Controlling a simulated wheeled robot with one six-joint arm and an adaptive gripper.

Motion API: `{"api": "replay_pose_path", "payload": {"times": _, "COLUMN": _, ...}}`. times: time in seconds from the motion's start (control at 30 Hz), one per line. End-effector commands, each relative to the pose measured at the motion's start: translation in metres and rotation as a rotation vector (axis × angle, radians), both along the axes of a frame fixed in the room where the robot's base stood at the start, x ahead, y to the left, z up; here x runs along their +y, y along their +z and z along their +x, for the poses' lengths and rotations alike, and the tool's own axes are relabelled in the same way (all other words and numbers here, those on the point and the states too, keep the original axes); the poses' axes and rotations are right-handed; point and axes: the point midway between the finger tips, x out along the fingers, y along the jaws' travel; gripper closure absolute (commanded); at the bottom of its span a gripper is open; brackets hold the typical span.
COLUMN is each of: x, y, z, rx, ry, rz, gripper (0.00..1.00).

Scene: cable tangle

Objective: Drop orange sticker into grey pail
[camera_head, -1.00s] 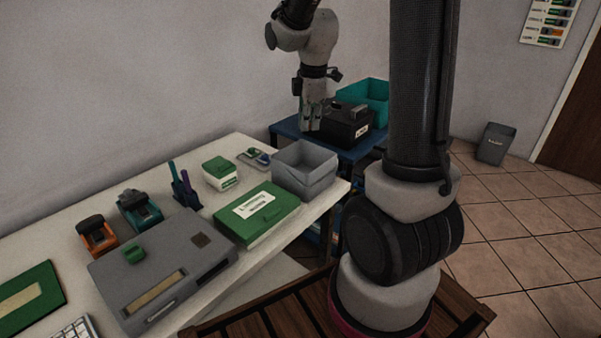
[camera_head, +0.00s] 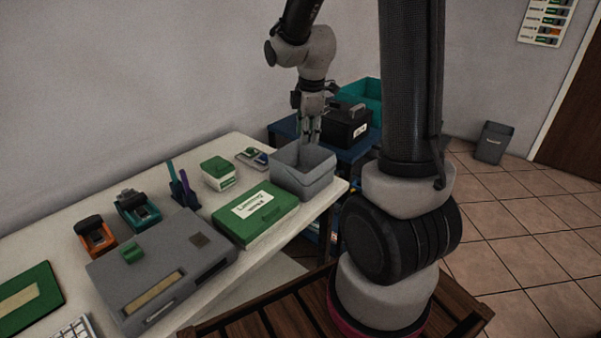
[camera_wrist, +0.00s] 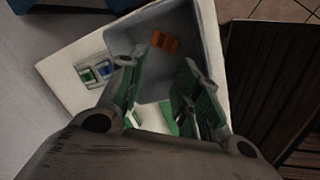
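The grey pail (camera_head: 304,178) is an open, square-sided container at the far right end of the white table. My gripper (camera_head: 311,138) is over its back part, pointing down. In the wrist view my gripper (camera_wrist: 165,88) has its two fingers spread apart with nothing between them. The pail (camera_wrist: 207,40) lies beyond the fingertips. A small orange piece with darker marks, seemingly the orange sticker (camera_wrist: 165,41), lies inside the pail, apart from the fingers. The pail's walls hide it in the head view.
A green box (camera_head: 256,214), a green-and-white tub (camera_head: 218,173) and a small tray (camera_head: 252,157) stand near the pail. A black case (camera_head: 346,126) and a teal bin (camera_head: 362,95) are behind it. Another grey bin (camera_head: 493,143) stands on the floor.

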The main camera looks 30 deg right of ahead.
Motion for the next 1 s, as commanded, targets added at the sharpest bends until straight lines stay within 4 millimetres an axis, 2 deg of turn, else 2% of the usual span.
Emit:
{"api": "replay_pose_path", "payload": {"times": 0.13, "x": 0.0, "y": 0.003, "z": 0.0, "rx": -0.002, "ry": 0.0, "rz": -0.001, "gripper": 0.67}}
{"api": "replay_pose_path", "payload": {"times": 0.27, "x": 0.001, "y": 0.019, "z": -0.002, "rx": -0.005, "ry": 0.0, "rz": -0.001, "gripper": 0.67}}
{"api": "replay_pose_path", "payload": {"times": 0.53, "x": 0.005, "y": 0.078, "z": -0.014, "rx": -0.007, "ry": 0.0, "rz": 0.0, "gripper": 0.67}}
{"api": "replay_pose_path", "payload": {"times": 0.7, "x": 0.007, "y": 0.105, "z": -0.02, "rx": -0.003, "ry": 0.0, "rz": 0.0, "gripper": 0.67}}
{"api": "replay_pose_path", "payload": {"times": 0.83, "x": 0.007, "y": 0.115, "z": -0.023, "rx": -0.002, "ry": 0.0, "rz": -0.001, "gripper": 0.67}}
{"api": "replay_pose_path", "payload": {"times": 1.0, "x": 0.007, "y": 0.118, "z": -0.024, "rx": 0.0, "ry": 0.0, "rz": 0.0, "gripper": 0.67}}
